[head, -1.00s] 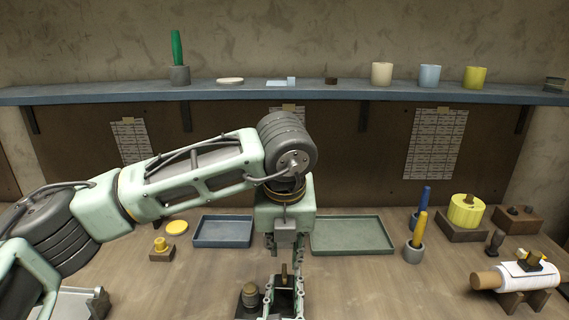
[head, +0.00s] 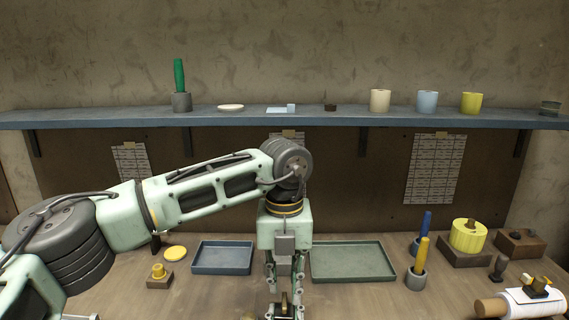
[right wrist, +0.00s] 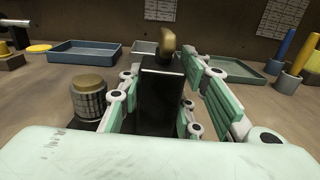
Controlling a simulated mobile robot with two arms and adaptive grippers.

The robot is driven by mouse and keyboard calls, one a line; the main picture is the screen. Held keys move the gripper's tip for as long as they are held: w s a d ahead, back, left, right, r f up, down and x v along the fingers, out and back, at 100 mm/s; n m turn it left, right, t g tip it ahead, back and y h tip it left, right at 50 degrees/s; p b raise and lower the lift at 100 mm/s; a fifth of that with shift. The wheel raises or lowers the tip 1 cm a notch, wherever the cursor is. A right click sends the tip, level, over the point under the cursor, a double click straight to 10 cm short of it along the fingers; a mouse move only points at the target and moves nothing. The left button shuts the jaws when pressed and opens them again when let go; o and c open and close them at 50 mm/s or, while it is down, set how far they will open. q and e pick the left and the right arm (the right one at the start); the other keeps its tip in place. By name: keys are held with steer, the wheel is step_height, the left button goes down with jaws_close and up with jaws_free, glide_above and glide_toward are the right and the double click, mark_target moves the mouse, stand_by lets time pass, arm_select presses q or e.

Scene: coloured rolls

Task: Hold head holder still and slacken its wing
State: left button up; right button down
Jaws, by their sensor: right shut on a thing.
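The head holder (right wrist: 161,103) is a dark upright block, seen in the right wrist view. Its brass wing (right wrist: 167,41) stands on top and leans a little; it also shows at the bottom of the head view. My right gripper (right wrist: 160,76) is shut on the holder, one finger on each side. My left gripper (head: 284,280) points down in the head view, in line with the holder. Its fingers run apart, but their tips are lost at the bottom edge. I cannot tell whether it touches the wing.
A brass-topped jar (right wrist: 89,98) stands just left of the holder. A blue tray (head: 222,258) and a green tray (head: 352,262) lie behind.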

mark_target(284, 300)
arm_select(q)
steer(key=shift+f, duration=1.9)
jaws_close()
